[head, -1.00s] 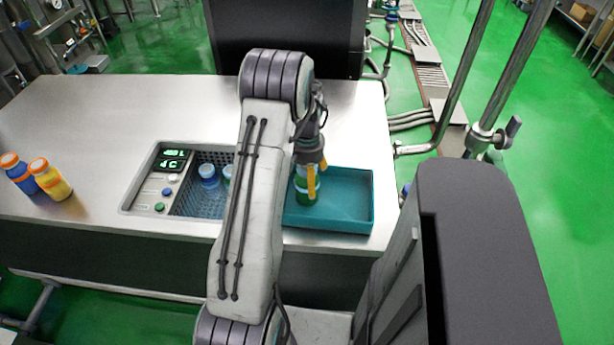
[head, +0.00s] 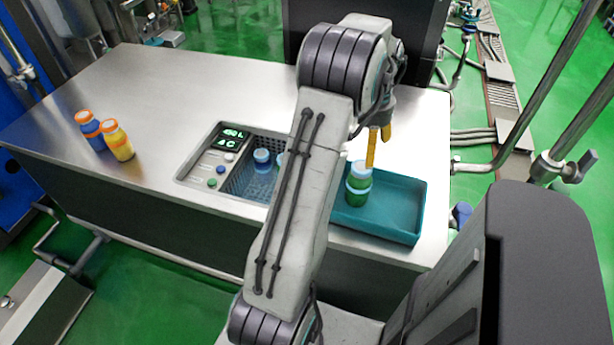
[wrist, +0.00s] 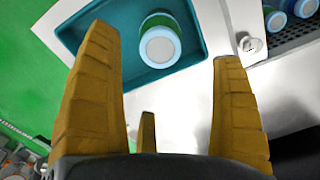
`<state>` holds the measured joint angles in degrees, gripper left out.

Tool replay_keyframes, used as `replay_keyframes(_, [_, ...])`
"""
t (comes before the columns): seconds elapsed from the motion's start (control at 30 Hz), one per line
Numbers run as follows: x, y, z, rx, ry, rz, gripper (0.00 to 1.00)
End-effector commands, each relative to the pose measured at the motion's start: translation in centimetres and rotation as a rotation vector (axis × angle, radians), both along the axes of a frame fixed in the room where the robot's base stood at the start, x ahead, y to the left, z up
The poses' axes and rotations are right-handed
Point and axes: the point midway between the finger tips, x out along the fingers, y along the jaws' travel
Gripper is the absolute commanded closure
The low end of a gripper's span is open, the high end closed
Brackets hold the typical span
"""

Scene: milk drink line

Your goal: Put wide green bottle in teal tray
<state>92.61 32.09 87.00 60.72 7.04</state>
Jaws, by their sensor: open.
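The wide green bottle (head: 358,184) stands upright in the teal tray (head: 405,212), near the tray's left end in the head view. It has a pale blue cap.
An orange-capped blue bottle (head: 90,130) and yellow bottle (head: 118,142) stand on the counter's left. The counter between (head: 165,100) is clear.

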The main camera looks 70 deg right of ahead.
Motion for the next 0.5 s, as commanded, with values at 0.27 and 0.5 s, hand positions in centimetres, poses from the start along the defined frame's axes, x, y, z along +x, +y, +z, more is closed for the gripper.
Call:
replay_keyframes(0.27, [2.8,0.8,1.2,-0.012,0.0,0.067,0.13])
replay_keyframes(0.5, [14.1,6.9,5.1,-0.062,-0.007,0.372,0.13])
